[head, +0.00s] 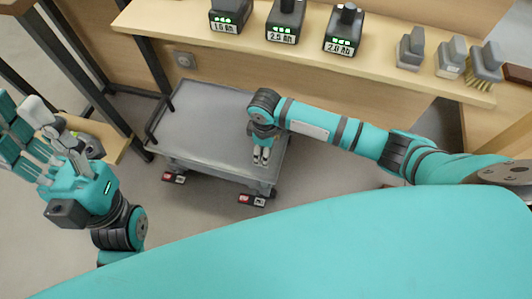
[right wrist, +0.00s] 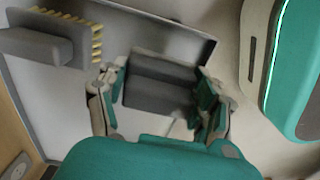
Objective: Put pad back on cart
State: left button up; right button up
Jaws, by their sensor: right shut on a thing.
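The grey cart (head: 205,118) stands below the shelf in the head view, its top looking bare there. My right gripper (head: 262,157) points down over the cart's front right part. In the right wrist view, my right gripper (right wrist: 160,100) is shut on a dark grey pad (right wrist: 160,85) with a raised block, one finger on each side. A light surface with a dark rim lies beneath it. The pad cannot be made out in the head view. My left gripper (head: 28,128) is at the far left, with its fingers apart and nothing seen between them.
The wooden shelf (head: 180,20) carries several battery packs and grey brushes (head: 450,58). A second grey piece (right wrist: 40,45) with a yellow toothed edge shows in the right wrist view. Dark posts (head: 150,65) stand left of the cart. Floor (head: 150,195) is open in front of it.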

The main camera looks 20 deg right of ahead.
jog(key=f+b, duration=0.1)
jog(key=f, duration=0.1)
jog(key=f+b, duration=0.1)
jog(key=shift+w+d+f+b, duration=0.25)
jog(key=shift+w+f+b, duration=0.1)
jog(key=shift+r, duration=0.1)
jog(key=o, duration=1.1)
jog(key=shift+o, duration=0.2)
